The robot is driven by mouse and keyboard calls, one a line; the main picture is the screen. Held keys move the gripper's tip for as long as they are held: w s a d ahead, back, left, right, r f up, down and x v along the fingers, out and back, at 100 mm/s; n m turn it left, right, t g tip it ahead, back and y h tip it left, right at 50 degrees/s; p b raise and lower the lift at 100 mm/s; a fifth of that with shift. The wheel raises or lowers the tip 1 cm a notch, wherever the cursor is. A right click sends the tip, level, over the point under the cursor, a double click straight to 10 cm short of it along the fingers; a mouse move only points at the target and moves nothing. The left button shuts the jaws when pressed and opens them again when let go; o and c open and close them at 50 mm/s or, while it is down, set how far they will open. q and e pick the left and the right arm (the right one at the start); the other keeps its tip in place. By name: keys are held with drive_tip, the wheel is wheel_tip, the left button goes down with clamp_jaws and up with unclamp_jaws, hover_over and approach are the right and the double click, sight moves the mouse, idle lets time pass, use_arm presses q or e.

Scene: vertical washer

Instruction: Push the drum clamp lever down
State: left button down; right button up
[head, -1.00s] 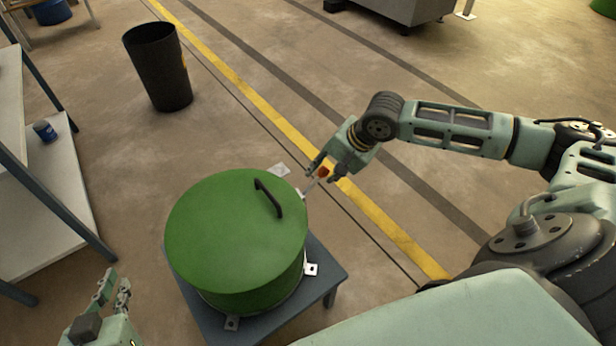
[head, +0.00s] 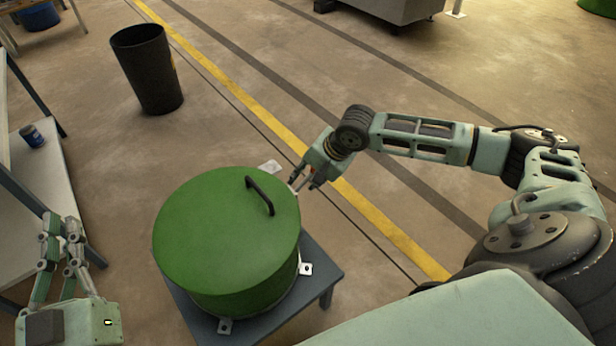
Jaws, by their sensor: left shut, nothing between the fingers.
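A round green drum (head: 226,240) stands upright with its lid on and a black handle (head: 260,196) on top. My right gripper (head: 304,183) is at the drum's upper right rim, where the clamp lever (head: 296,189) sticks out. The lever is small and mostly hidden by the fingers, and its red end is barely visible. I cannot tell whether the fingers are closed on it or only beside it. My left gripper (head: 62,222) is shut and empty at the lower left, apart from the drum, with its fingers pointing up.
The drum sits on a low blue-grey stand (head: 322,268) with small white brackets. A black bin (head: 148,70) stands behind on the floor.

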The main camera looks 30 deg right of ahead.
clamp_jaws()
idle(0.8)
